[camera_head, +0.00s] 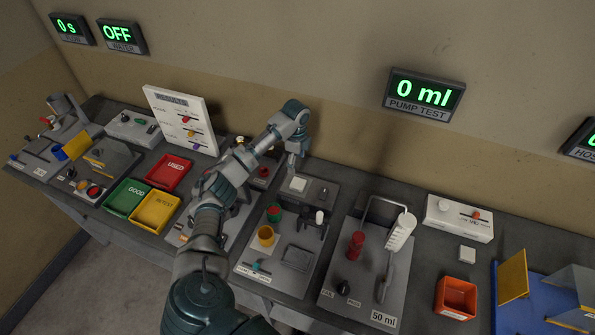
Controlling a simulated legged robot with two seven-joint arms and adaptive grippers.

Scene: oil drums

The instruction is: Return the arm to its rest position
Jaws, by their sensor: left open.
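My left arm reaches in from the bottom of the head view and bends over the bench. Its gripper (292,165) points down near the back of the bench, above the back of a grey station plate (316,205). It looks open, and I see nothing held in it. The fingertips are small here, and I cannot tell how high they are above the plate. The forearm covers part of the station to its left. My right gripper is not in view.
Green (125,197), red (168,172) and yellow (156,211) trays lie left of my arm, before a white results board (182,118). Right of it are a pump-test plate (346,290), an orange bin (456,297) and a blue tray (535,300). A wall stands behind.

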